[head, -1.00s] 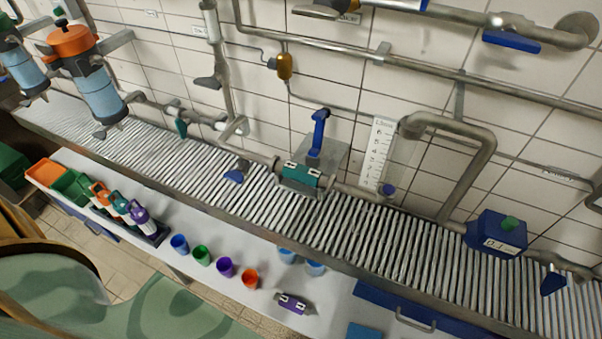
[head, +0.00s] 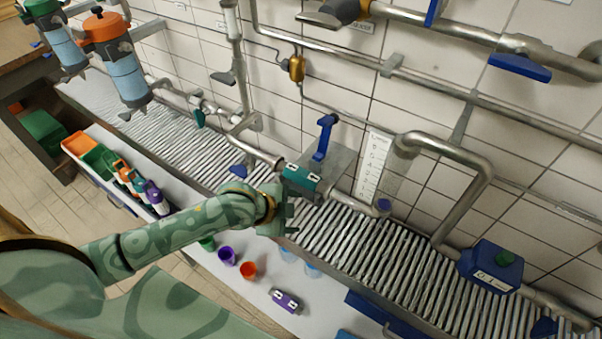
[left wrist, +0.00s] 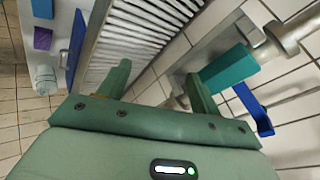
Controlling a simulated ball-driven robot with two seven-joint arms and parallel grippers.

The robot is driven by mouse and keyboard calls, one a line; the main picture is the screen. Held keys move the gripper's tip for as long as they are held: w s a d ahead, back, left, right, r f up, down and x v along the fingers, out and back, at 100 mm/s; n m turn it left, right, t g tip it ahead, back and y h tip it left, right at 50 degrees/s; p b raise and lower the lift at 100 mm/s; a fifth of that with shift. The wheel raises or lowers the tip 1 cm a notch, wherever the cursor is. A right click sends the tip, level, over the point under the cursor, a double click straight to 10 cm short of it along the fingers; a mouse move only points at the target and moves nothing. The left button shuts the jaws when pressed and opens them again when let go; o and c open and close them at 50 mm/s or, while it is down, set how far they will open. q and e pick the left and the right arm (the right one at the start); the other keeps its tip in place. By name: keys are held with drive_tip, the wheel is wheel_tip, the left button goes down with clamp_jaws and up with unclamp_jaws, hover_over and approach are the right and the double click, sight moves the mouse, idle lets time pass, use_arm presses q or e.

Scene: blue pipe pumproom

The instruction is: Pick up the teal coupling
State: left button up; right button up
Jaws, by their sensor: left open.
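The teal coupling (head: 301,179) sits on the pipe above the roller conveyor, at the base of the blue lever (head: 324,138). It also shows in the left wrist view (left wrist: 228,68), right of the fingers, with the blue lever (left wrist: 258,112) below it. My left gripper (head: 287,208) is open and empty, just in front of and slightly below the coupling in the head view. In the left wrist view its fingers (left wrist: 158,82) are apart, the right one near the coupling. Contact cannot be told. My right gripper is not in view.
The roller conveyor (head: 400,250) runs beneath the pipe along the tiled wall. A blue box (head: 490,266) is on the pipe at right.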

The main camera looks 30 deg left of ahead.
use_arm(q)
drive_tip(key=w+a+r+m+g+h, duration=0.1)
drive_tip(key=a+r+m, duration=0.25)
drive_tip(key=r, duration=0.45)
drive_tip(key=a+r+m+g+h, duration=0.1)
drive_tip(key=a+r+m, duration=0.1)
drive_tip(key=a+r, duration=0.45)
drive_tip(key=b, duration=0.2)
approach(298, 174)
drive_tip(key=x, duration=0.4)
drive_tip(key=shift+s+d+f, duration=0.15)
drive_tip(key=shift+d+f, duration=0.1)
drive_tip(key=shift+d, duration=0.05)
drive_tip(key=x, duration=0.3)
drive_tip(key=b+x, duration=0.1)
drive_tip(key=x, duration=0.1)
drive_tip(key=shift+w+f, duration=0.25)
drive_tip(key=shift+w, duration=0.15)
drive_tip(key=shift+a, duration=0.1)
drive_tip(key=c, duration=1.3)
